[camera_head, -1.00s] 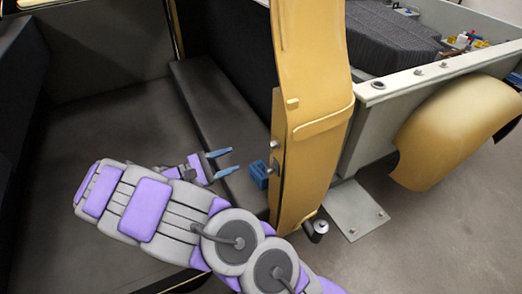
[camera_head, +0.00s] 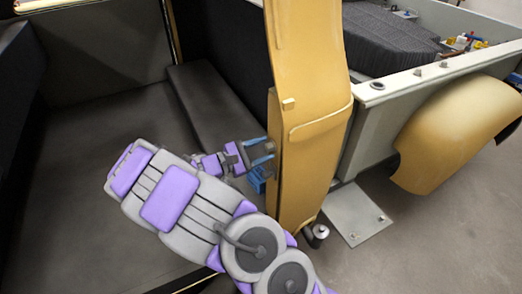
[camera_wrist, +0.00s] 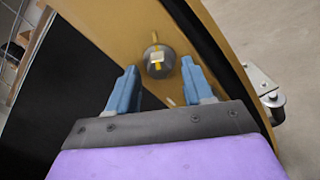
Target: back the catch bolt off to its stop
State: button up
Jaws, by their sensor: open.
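In the wrist view a round grey bolt head (camera_wrist: 158,62), with a pale centre and a yellow stripe across it, sits on the tan door pillar (camera_wrist: 110,28). I take it to be the catch bolt. My gripper (camera_wrist: 160,74) is open, its blue fingers on either side of the near part of the bolt head. I see no clear contact. In the head view my gripper (camera_head: 270,152) reaches the left edge of the pillar (camera_head: 305,165) and hides the bolt.
A dark bench (camera_head: 212,105) lies left of the pillar. A flat metal plate (camera_head: 354,212) and a tan fender (camera_head: 455,130) are to the right. A small grey cylinder (camera_head: 319,233) sticks out at the pillar's foot. Dark floor (camera_head: 85,165) lies open at left.

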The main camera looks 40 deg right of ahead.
jog(key=shift+a, duration=0.25)
grip_shut()
jog(key=shift+r, duration=0.1)
